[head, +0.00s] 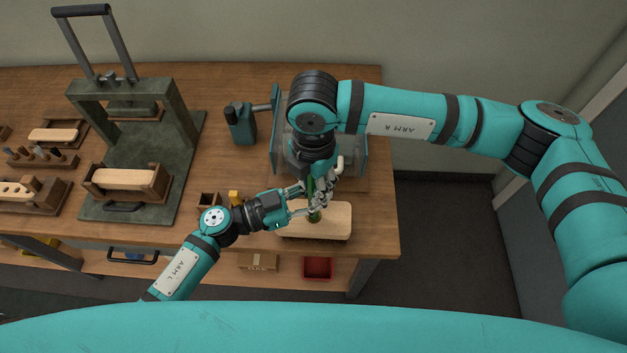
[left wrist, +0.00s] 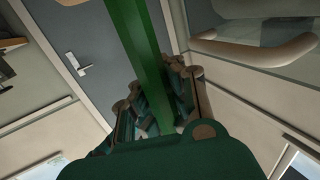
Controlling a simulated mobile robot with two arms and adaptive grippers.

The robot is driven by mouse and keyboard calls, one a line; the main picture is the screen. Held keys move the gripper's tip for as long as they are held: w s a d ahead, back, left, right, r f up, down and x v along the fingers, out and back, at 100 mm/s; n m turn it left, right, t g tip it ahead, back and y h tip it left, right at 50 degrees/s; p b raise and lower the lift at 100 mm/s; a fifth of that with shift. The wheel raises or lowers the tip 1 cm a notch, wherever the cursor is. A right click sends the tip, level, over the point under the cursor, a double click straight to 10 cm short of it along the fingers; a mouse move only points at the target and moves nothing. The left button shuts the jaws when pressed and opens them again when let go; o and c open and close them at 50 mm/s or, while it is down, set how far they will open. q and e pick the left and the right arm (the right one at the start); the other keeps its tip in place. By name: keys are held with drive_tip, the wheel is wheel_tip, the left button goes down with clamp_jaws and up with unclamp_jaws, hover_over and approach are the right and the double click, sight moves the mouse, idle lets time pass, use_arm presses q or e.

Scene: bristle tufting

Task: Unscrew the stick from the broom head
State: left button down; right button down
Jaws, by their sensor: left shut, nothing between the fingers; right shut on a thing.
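The broom head (head: 335,222) is a pale wooden block lying at the front right edge of the bench. A dark green piece (head: 314,216) stands at its top. The green stick (head: 309,186) shows only partly between my grippers; a green shaft, seemingly the stick, runs upright through the left wrist view (left wrist: 146,62). My right gripper (head: 322,197) comes down from above and is shut on the stick, just over the broom head. My left gripper (head: 299,204) comes in from the left, shut and empty, close beside the stick. Whether it touches the stick is hidden.
A dark press (head: 135,100) with a tall handle stands at left, a wooden block (head: 125,178) in a holder before it. A teal bottle-like tool (head: 240,122) and a grey-blue fixture (head: 361,150) stand behind the grippers. A red bin (head: 317,267) sits on the lower shelf.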

use_arm(q)
drive_tip(key=shift+a, duration=0.1)
drive_tip(key=shift+f, duration=0.1)
use_arm(e)
drive_tip(key=n, duration=2.1)
drive_tip(key=shift+w+r, duration=0.1)
drive_tip(key=shift+d, duration=0.1)
drive_tip(key=c, duration=1.2)
unclamp_jaws()
